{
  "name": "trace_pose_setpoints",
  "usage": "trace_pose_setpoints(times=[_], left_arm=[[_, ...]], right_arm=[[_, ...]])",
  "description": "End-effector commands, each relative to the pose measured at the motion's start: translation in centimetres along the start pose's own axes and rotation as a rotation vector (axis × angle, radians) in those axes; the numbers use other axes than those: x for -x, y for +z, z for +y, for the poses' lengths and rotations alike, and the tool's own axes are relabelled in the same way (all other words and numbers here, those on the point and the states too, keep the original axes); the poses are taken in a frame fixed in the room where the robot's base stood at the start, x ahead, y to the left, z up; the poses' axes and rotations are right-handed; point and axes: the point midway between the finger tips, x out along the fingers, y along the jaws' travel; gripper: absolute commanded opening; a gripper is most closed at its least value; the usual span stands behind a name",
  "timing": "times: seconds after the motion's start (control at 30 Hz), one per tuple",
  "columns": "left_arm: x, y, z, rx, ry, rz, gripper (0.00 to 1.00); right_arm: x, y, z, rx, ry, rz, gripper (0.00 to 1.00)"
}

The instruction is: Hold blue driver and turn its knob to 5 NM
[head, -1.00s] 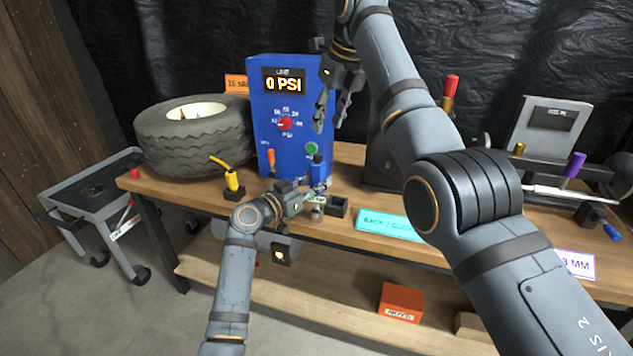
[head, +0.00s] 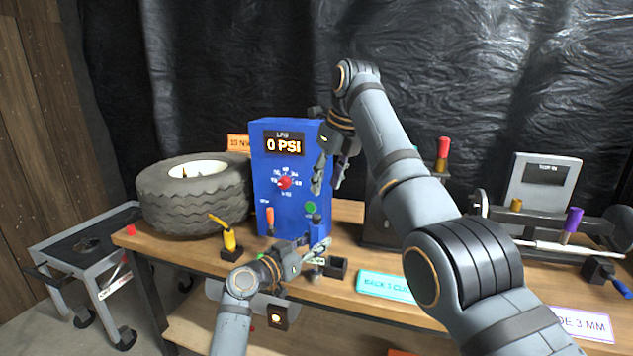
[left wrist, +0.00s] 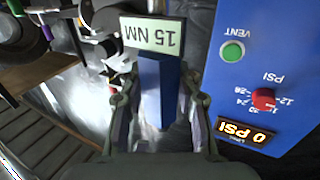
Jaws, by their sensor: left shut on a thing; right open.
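The blue driver (head: 317,232) stands upright at the front of the blue PSI box. My left gripper (head: 318,250) is shut on it, and in the left wrist view the driver's blue body (left wrist: 158,90) sits between the two fingers. A pale plate reading 15 NM (left wrist: 152,35) shows at the driver's end in that view. The driver's knob cannot be made out clearly. My right gripper (head: 328,178) is open and empty, pointing down above the driver, in front of the box's right edge.
The blue box (head: 262,165) reads 0 PSI and has a red dial and a green button. A tire (head: 195,215), yellow tool (head: 229,240) and orange-handled tool (head: 270,220) stand left. A small black holder (head: 336,268) and cyan sign (head: 386,285) lie right of my left gripper.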

Motion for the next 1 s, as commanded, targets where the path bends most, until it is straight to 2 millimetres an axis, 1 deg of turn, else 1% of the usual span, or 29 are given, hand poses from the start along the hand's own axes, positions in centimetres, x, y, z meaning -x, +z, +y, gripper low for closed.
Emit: trace_pose_setpoints(times=[0.07,0.17,0.27,0.33,0.47,0.5,0.57,0.73,0.87,1.0], left_arm=[[0.0,0.1,0.0,0.000,0.000,-0.001,0.00],[0.0,0.0,0.0,0.000,0.000,0.000,0.00],[0.0,0.0,0.0,0.000,0.000,0.000,0.00],[0.0,0.0,0.0,0.000,0.000,0.000,0.00],[0.0,0.0,0.0,0.000,0.000,0.000,0.00],[0.0,0.0,0.0,0.000,0.000,0.000,0.00],[0.0,0.0,0.0,0.000,0.000,0.000,0.00],[0.0,0.0,0.0,0.000,0.000,-0.001,0.00],[0.0,0.1,0.0,0.000,0.000,-0.001,0.00],[0.0,0.1,0.0,0.001,0.000,-0.001,0.00]], right_arm=[[-0.4,0.1,-0.2,0.031,0.009,-0.014,0.45],[-1.7,0.5,-0.9,0.164,0.039,-0.070,0.45],[-3.6,1.1,-1.9,0.397,0.066,-0.183,0.45],[-4.9,1.4,-2.8,0.590,0.061,-0.283,0.45],[-7.0,1.4,-4.3,0.945,-0.016,-0.466,0.45],[-7.5,1.2,-4.7,1.051,-0.056,-0.517,0.45],[-8.2,0.9,-5.3,1.208,-0.129,-0.588,0.45],[-9.5,-0.9,-6.5,1.632,-0.419,-0.734,0.45],[-9.9,-2.9,-6.9,1.933,-0.709,-0.773,0.45],[-9.7,-5.5,-6.4,2.229,-1.068,-0.732,0.45]])
